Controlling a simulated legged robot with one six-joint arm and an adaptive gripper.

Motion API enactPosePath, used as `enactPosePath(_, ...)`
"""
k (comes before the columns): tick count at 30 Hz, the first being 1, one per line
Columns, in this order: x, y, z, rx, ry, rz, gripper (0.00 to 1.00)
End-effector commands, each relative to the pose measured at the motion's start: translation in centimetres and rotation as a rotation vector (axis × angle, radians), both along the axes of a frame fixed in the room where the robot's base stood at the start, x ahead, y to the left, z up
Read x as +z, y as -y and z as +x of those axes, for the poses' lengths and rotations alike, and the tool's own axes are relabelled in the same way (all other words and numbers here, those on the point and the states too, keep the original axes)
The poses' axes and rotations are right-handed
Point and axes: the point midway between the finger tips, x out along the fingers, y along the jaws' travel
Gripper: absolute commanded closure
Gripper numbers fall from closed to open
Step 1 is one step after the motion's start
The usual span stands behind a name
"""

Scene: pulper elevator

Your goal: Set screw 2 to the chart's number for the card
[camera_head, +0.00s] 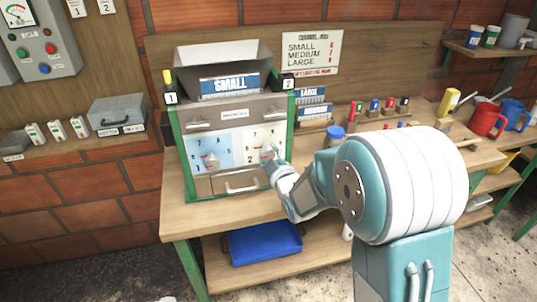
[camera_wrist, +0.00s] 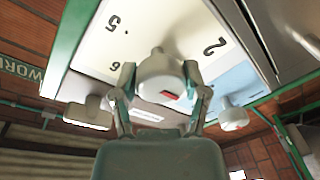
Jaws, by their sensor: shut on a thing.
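The pulper (camera_head: 181,160) stands on the bench, with a blue dial and its knob (camera_head: 211,160) on the left and a cream dial (camera_head: 250,140) on the right, below the tag 2 (camera_head: 288,83). My gripper (camera_head: 268,156) is at the cream dial. In the wrist view my gripper (camera_wrist: 160,88) is shut on the pale knob of screw 2 (camera_wrist: 160,65), one finger on each side. A red mark shows on the knob; I cannot tell which number it points to. The card (camera_head: 229,85) reads SMALL. The chart (camera_head: 312,52) lists SMALL, MEDIUM, LARGE with red numbers too small to read surely.
A LARGE card (camera_head: 311,93) stands right of the pulper, near a blue-capped jar (camera_head: 336,132). Coloured tools stand in a wooden rack behind. A blue tray (camera_head: 262,242) is on the lower shelf. The bench front left of my arm is clear.

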Motion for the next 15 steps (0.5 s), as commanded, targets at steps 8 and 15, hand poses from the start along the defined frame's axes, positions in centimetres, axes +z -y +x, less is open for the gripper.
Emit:
enactPosePath(8,-0.47,-0.12,-0.15,0.004,-0.011,-0.004,0.07)
enactPosePath(15,-0.2,-0.06,-0.07,0.002,-0.005,-0.001,0.07)
